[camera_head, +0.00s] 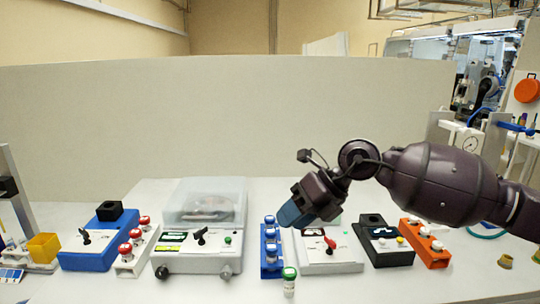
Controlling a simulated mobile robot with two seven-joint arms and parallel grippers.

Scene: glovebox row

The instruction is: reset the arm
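My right arm comes in from the right, and its dark gripper (297,212) hangs over the middle of the bench. Its blue end points down and to the left, above the blue rack and the white device with the red lever. I cannot make out a gap between the fingers or anything held. My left gripper is not in view.
A green-capped vial (289,283) stands upright before the blue rack (270,262). Along the bench stand a blue device (88,256), a lidded centrifuge (200,262), a white device (338,262), a black device (392,254) and an orange rack (430,256). The front bench is mostly clear.

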